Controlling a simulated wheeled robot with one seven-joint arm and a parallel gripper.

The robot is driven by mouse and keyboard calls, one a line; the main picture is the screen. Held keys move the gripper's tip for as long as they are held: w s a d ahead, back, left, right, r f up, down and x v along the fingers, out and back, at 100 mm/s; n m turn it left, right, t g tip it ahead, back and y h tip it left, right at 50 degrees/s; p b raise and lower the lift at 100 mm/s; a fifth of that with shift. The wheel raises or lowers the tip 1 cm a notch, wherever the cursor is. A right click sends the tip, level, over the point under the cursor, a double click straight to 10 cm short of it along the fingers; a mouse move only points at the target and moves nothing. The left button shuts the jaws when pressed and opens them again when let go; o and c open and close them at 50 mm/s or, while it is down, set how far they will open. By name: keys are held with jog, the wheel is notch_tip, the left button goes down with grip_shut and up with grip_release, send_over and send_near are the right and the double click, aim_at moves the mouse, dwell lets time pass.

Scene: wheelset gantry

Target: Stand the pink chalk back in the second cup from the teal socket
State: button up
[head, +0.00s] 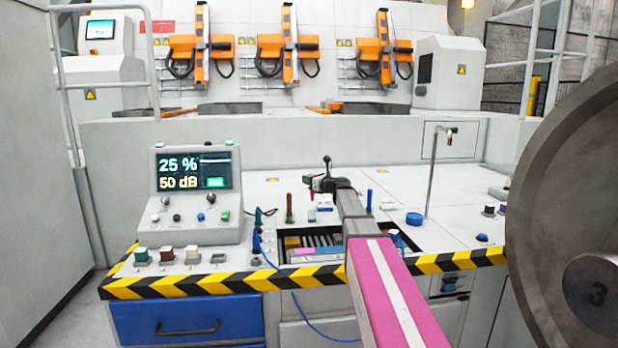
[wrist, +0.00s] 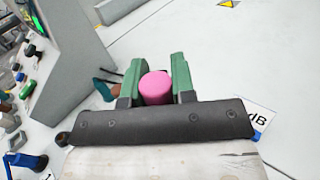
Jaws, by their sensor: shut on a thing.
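My gripper (head: 314,185) is over the bench, behind the open recess. In the wrist view its two green fingers (wrist: 153,80) are shut on the pink chalk (wrist: 154,88), whose round end shows between them. In the head view the chalk (head: 311,196) is a small pink spot just below the fingers. A teal piece (head: 267,212) stands on the bench left of the gripper; I cannot tell whether it is the teal socket. A brown upright stick (head: 289,208) stands between it and the gripper. I cannot make out the cups clearly, nor whether the chalk touches one.
A grey console (head: 197,228) with a lit display stands at the left. The recess (head: 292,251) holds coloured items. A blue upright stick (head: 369,199), a blue round lid (head: 414,219) and a bent metal post (head: 433,170) stand right of my arm. A large wheel (head: 560,170) fills the right edge.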

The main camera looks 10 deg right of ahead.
notch_tip(320, 180, down, 7)
jog(key=shift+f, duration=0.2)
dwell(0.7)
jog(key=o, duration=0.9)
jog(key=v, duration=1)
jog(key=shift+s+d, duration=0.25)
jog(key=shift+s, duration=0.05)
